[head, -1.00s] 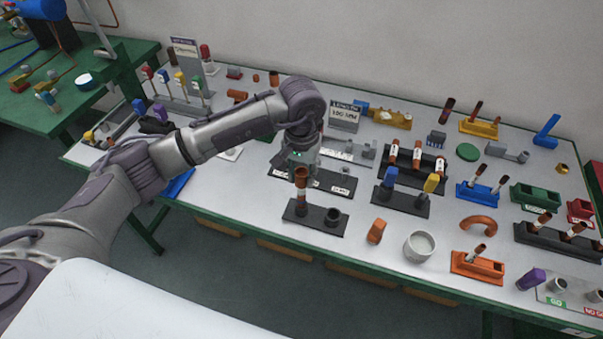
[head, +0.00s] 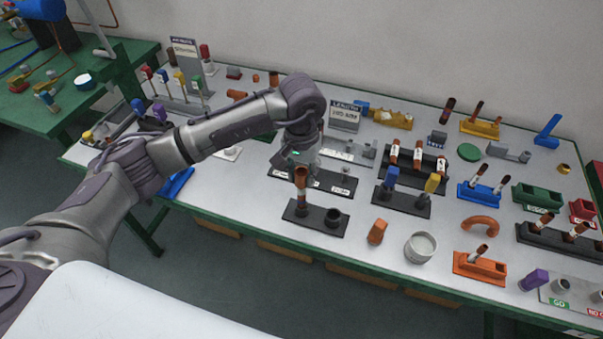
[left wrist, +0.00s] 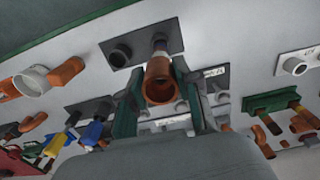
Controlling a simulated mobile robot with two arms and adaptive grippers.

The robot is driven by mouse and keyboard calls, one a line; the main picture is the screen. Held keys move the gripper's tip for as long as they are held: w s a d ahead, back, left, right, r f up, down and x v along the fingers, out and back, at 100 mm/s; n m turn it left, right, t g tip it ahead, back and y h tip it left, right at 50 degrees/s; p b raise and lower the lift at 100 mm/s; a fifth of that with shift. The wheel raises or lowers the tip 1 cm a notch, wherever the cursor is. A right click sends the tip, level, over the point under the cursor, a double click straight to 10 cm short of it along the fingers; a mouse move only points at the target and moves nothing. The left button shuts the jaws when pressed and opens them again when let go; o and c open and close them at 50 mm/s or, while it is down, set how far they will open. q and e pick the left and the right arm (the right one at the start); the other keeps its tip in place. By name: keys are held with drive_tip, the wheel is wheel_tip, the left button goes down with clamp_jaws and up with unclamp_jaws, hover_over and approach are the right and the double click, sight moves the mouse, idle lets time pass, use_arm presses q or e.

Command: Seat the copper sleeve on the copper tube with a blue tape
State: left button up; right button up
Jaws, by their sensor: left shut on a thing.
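The copper sleeve (head: 301,176) is upright in my left gripper (head: 300,165), which is shut on it. The sleeve also shows in the left wrist view (left wrist: 160,82), with its open end toward the camera, between the gripper's fingers (left wrist: 162,95). Whether sleeve and tube touch or overlap I cannot tell. My right gripper is not in view.
The dark block's other position holds an empty black socket (head: 333,216). An orange copper piece (head: 377,231) and a white cup (head: 420,246) stand to its right. A block with blue and yellow capped pieces (head: 402,203) stands behind them. The table's front edge (head: 270,232) is close.

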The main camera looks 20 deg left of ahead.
sight(302, 183)
use_arm(q)
drive_tip(key=shift+b, duration=0.45)
idle(0.7)
drive_tip(key=shift+b, duration=0.45)
drive_tip(key=shift+f+b, duration=1.55)
drive_tip(key=shift+b, duration=0.4)
drive_tip(key=o, duration=1.1)
drive_tip(key=shift+c, duration=0.2)
